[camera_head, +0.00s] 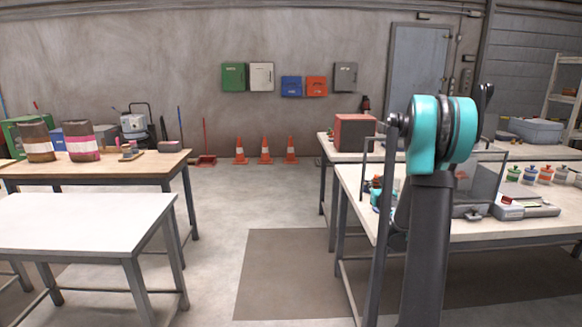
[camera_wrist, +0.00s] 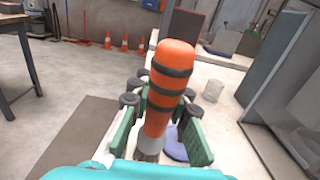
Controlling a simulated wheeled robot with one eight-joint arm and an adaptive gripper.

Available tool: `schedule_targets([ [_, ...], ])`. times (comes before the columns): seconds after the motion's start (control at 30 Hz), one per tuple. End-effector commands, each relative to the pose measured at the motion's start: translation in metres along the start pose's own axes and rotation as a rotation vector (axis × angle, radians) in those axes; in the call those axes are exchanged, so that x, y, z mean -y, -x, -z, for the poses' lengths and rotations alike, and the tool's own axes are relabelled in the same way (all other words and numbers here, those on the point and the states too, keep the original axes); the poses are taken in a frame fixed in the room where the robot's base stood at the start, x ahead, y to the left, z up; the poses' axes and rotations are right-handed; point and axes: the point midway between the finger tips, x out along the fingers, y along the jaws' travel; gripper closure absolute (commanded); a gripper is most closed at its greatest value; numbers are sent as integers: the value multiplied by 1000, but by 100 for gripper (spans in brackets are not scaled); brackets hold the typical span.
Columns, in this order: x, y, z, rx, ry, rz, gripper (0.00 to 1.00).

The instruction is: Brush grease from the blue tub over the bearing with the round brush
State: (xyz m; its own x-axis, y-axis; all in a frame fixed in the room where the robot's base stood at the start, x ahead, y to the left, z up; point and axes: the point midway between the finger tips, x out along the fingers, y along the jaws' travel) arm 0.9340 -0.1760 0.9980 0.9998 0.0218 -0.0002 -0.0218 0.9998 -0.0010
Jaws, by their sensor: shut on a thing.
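My gripper (camera_wrist: 160,122) is shut on an orange handle with dark bands, which I take to be the round brush (camera_wrist: 172,75). The handle stands nearly upright, tilted a little, between the green finger pads. A pale, greyish part of the brush shows below the fingers; its bristle end is not clear. A round blue thing (camera_wrist: 173,144), perhaps the blue tub, lies partly hidden behind the brush and right finger on the pale bench top. I cannot tell whether the brush touches it. I cannot make out the bearing. In the head view my arm hides much of this area.
A white cup (camera_wrist: 212,90) stands behind the right finger. A large grey panel or box (camera_wrist: 272,65) rises at the right. The right bench (camera_head: 480,232) also holds grey cases and several small coloured pots. Open floor (camera_head: 215,245) lies between the benches.

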Motion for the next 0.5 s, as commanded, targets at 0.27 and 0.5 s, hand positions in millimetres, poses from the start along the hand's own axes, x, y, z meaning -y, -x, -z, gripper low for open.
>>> schedule_targets([
  [0.27, -84, -13, 35, 0, 0, 5, 100],
  [0.5, -129, -11, 54, 0, 0, 18, 100],
])
